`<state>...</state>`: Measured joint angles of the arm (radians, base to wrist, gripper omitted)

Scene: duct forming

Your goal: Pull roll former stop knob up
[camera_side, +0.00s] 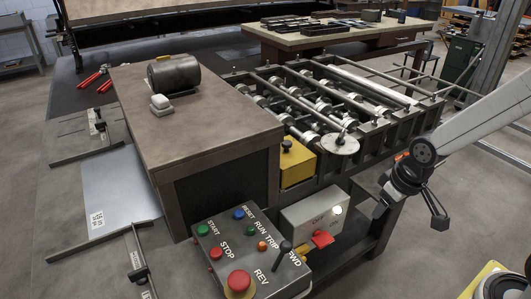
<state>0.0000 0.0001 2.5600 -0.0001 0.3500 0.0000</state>
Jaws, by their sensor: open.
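The roll former's control box (205,278) stands in the front centre with a sloped panel. A large red mushroom knob (239,280) on a yellow collar sits at its lower part, left of the REV label. A smaller red button (215,253) sits beside the STOP label. I cannot tell from the picture whether the mushroom knob is pressed in or up. My gripper (410,216) hangs at the right, open and empty, pointing down with its fingers spread. It is well apart from the panel, to the right of and above the knob.
A black lever (284,249) rises from the panel's right side. A grey box (313,216) with a red switch stands between the panel and my gripper. Behind are a yellow box (297,165), the rollers (325,108) and a brown-topped cabinet (215,125).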

